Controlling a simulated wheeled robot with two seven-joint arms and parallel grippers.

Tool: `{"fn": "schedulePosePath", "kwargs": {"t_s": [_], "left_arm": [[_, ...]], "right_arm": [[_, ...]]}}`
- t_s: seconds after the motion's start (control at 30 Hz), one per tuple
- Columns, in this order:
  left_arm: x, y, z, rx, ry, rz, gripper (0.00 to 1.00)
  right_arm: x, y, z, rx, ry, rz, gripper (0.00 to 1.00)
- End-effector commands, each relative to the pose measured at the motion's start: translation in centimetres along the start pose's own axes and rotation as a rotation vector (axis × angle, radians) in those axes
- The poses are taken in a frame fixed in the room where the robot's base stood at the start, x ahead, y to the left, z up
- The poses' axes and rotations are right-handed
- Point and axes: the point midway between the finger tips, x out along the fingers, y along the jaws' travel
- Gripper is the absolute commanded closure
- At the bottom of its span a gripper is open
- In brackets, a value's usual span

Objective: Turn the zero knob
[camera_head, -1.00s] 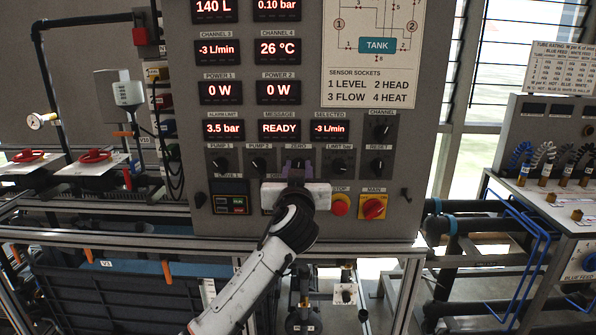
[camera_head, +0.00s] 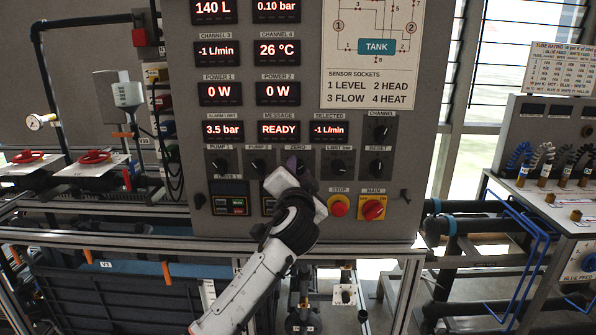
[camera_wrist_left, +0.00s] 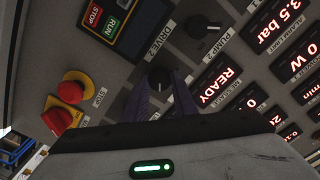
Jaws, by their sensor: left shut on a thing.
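The zero knob is a small dark round knob under the ZERO label on the grey panel. In the left wrist view the zero knob (camera_wrist_left: 158,78) sits between the two purple fingers of my left gripper (camera_wrist_left: 161,90), which is shut on it. In the head view my left gripper (camera_head: 295,166) reaches up to the panel from below, its white body tilted with the right end lower, and it covers most of the knob. The SELECTED display (camera_head: 329,130) reads -1 L/min, as does the channel 3 display (camera_head: 218,52). The MESSAGE display (camera_head: 279,130) reads READY. My right gripper is not in view.
The pump 2 knob (camera_head: 258,166) is close on the left and the limit bar knob (camera_head: 339,167) on the right. Below are a red stop button (camera_head: 338,206) and a red-and-yellow main switch (camera_head: 373,208). Pipes and rails run below the panel.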

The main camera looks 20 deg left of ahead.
Motion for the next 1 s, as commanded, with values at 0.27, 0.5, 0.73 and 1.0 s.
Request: {"fn": "schedulePosePath", "kwargs": {"t_s": [0.27,0.5,0.73,1.0], "left_arm": [[0.0,0.08,0.09,0.067,-0.002,0.001,0.97],[0.0,0.09,0.1,0.076,-0.002,0.001,0.97],[0.0,0.1,0.1,0.075,-0.003,0.001,0.71],[0.0,0.06,0.05,0.074,-0.001,0.001,0.56]], "right_arm": [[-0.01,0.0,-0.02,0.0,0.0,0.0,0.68],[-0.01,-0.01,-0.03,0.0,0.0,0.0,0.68],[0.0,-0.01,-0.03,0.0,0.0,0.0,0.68],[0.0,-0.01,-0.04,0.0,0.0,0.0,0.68]]}}
